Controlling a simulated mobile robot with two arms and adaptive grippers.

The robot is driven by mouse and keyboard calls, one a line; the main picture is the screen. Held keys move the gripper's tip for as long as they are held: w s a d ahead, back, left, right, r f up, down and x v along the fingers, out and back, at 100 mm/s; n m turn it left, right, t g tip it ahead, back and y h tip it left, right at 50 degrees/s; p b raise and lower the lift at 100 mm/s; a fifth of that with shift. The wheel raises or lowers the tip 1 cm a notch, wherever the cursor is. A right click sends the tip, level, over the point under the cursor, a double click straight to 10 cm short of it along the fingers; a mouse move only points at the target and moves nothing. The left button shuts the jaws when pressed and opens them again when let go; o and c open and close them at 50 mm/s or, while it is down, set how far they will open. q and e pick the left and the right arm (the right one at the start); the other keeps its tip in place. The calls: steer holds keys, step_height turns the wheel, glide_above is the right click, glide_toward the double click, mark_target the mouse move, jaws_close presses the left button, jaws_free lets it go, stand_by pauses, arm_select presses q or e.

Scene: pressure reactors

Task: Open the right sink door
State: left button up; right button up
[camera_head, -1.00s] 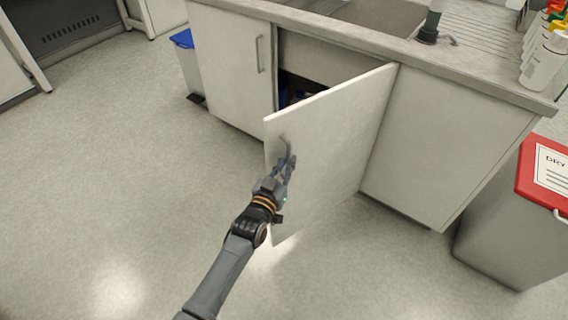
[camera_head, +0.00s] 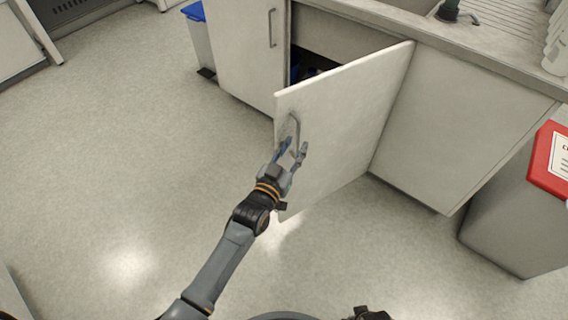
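The right sink door (camera_head: 345,125) is a pale panel under the sink. It stands partly open, swung out from the cabinet, with a dark gap behind its top edge. Its handle (camera_head: 295,128) is a grey bar near the free edge. My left gripper (camera_head: 294,149) is at the lower part of this handle, in front of the door. Its two fingers are spread apart, one on each side of the handle's lower end. Whether they touch it, I cannot tell.
The closed left sink door (camera_head: 240,50) is beside the opening. A blue-lidded bin (camera_head: 200,40) stands left of the cabinet, and a grey bin with a red lid (camera_head: 515,215) stands at the right. The floor (camera_head: 110,170) at left is clear.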

arm_select(q)
steer(key=v, duration=0.8)
steer(key=shift+s, duration=0.2)
steer(key=shift+r, duration=0.1)
